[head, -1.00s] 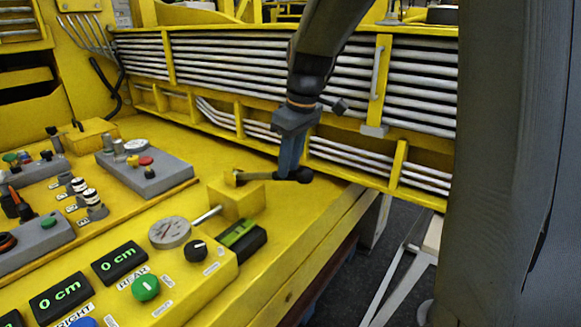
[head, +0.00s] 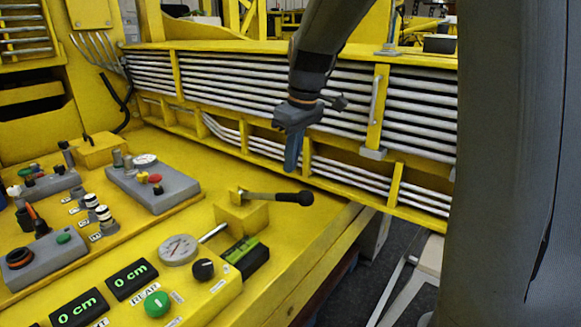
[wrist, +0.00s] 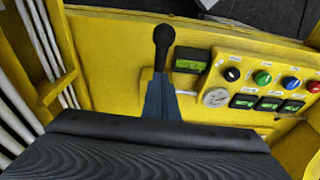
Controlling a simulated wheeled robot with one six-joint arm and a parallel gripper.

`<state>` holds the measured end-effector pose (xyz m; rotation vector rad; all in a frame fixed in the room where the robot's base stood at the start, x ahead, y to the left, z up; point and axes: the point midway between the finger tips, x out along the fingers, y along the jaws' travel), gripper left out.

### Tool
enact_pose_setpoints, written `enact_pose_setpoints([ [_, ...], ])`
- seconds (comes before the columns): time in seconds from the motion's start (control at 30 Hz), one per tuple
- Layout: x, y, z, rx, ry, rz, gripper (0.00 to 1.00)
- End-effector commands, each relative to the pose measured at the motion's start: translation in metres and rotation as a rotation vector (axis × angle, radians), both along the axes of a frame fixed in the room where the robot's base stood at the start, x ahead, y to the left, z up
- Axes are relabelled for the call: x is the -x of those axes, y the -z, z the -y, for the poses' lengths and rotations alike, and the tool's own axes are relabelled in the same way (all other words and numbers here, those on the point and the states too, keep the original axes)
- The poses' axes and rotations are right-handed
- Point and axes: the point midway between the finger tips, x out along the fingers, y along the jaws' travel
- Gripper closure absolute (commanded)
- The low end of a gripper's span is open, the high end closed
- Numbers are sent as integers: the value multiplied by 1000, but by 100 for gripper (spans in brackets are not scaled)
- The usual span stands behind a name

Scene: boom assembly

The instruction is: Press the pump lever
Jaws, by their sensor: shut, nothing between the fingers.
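My gripper (head: 292,167) is shut and empty, pointing down. In the head view its tips show above the lever, a little short of the knob, with a gap between. In the wrist view the lever's knob (wrist: 163,36) shows just beyond my gripper's blue-grey fingers (wrist: 161,95). The fingers hide most of the rod there.
A round gauge (head: 178,250), a black knob (head: 203,269), a green button (head: 157,304) and "0 cm" displays (head: 131,281) sit on the yellow panel in front. A grey control box (head: 152,186) stands at left. Grey pipes (head: 230,80) run behind my gripper.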

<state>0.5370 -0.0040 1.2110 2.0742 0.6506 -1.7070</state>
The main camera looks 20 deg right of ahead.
Motion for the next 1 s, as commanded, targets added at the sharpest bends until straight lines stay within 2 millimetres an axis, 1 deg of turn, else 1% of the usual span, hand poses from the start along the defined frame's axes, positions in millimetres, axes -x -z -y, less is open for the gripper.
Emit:
enact_pose_setpoints([
  [0.17, -5, -3, -7, 1, 135, -36, 100],
  [0.27, -9, -7, -11, 8, 265, -65, 100],
  [0.63, -17, -31, -24, 67, 810, -124, 100],
  [1.0, -22, -60, -31, 129, 1373, -64, 100],
])
